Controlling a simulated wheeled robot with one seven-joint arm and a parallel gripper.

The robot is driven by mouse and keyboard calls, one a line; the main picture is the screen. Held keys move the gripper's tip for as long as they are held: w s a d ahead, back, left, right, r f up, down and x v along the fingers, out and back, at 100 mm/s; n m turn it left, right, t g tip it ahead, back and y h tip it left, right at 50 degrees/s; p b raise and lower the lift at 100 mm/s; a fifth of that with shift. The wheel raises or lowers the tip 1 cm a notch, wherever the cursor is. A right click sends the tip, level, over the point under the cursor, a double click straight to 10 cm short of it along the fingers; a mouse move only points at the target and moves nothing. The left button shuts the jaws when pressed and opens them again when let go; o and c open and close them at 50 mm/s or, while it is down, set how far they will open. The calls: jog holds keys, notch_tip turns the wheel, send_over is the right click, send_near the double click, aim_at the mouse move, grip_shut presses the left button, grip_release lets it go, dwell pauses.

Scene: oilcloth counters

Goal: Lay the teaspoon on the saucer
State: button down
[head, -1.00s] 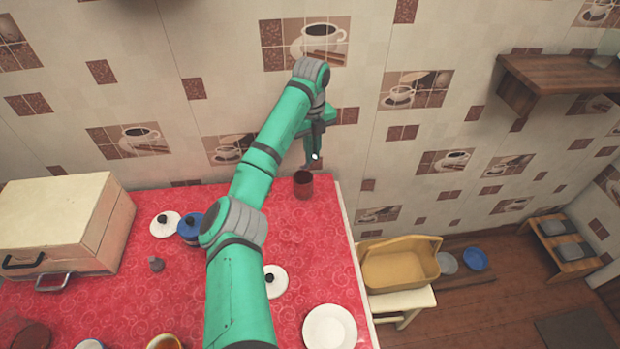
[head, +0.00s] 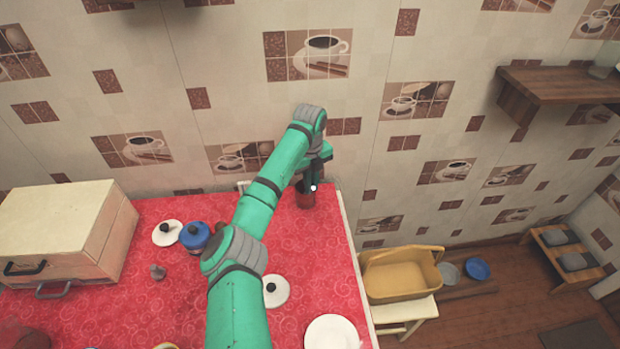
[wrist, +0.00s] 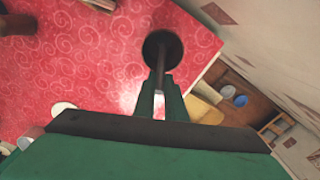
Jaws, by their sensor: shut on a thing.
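My gripper (head: 313,184) is low over a dark brown cup (head: 305,199) near the back right corner of the red counter. In the wrist view its fingers (wrist: 161,88) are shut on a thin dark handle, seemingly the teaspoon (wrist: 162,77), which reaches into the cup (wrist: 161,46). The spoon's bowl is hidden inside the dark cup. A white round dish, likely the saucer (head: 332,333), lies empty at the counter's right side, nearer to me and cut by the lower picture edge.
A yellow basket (head: 400,280) is beyond the counter's right edge. Red cloth between cup and saucer is clear.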

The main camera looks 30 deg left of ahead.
jog(key=shift+f, duration=0.1)
jog(key=c, duration=1.8)
grip_release()
